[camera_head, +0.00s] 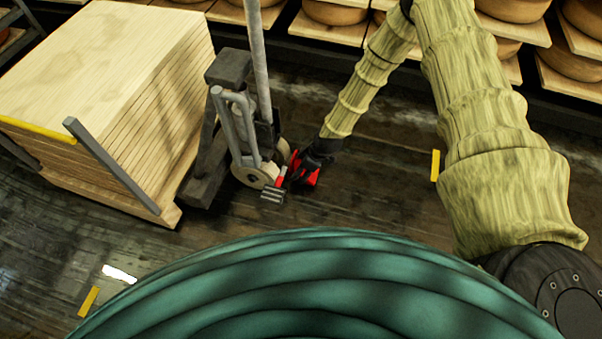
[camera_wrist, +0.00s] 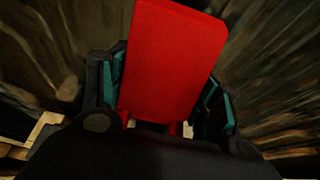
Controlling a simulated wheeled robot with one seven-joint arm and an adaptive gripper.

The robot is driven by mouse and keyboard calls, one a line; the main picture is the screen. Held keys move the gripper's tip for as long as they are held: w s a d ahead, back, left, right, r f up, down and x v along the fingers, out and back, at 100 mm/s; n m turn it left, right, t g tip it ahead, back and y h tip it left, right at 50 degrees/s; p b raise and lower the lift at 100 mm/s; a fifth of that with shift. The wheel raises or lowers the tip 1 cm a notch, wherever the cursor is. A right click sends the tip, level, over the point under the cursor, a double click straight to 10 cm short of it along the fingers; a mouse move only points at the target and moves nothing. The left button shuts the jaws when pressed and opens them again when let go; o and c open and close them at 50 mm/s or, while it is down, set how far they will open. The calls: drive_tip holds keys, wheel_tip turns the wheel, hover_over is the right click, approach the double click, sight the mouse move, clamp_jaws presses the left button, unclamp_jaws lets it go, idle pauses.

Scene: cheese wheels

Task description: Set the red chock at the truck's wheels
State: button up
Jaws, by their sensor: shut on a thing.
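The red chock (camera_head: 311,178) is low near the floor, right beside the truck's wheel (camera_head: 255,174). My gripper (camera_head: 298,172) is shut on it. In the wrist view the chock (camera_wrist: 175,62) fills the middle, with a finger of my gripper (camera_wrist: 168,92) on each side. The truck (camera_head: 230,120) is a grey hand truck with an upright pole and a looped handle, standing at the right of the board stack. My gripper and the chock partly hide each other in the head view. I cannot tell whether the chock touches the wheel or the floor.
A stack of pale boards (camera_head: 110,75) stands at the left, with a grey bar along its near side. Shelves with cheese wheels (camera_head: 335,12) line the back. Yellow floor marks lie at the right (camera_head: 435,165) and front left (camera_head: 88,302). The dark floor right of the truck is clear.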

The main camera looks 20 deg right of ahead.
drive_tip(key=shift+w+d+f+b, duration=0.1)
drive_tip(key=shift+w+b, duration=0.05)
drive_tip(key=shift+w, duration=0.2)
drive_tip(key=shift+w+d+f+b, duration=0.1)
drive_tip(key=shift+w+b, duration=0.05)
drive_tip(key=shift+w, duration=0.2)
wheel_tip(320, 180, down, 3)
drive_tip(key=shift+w+f+b, duration=0.1)
drive_tip(key=shift+f+b, duration=0.1)
drive_tip(key=shift+b, duration=1)
drive_tip(key=shift+r, duration=0.1)
drive_tip(key=o, duration=1.3)
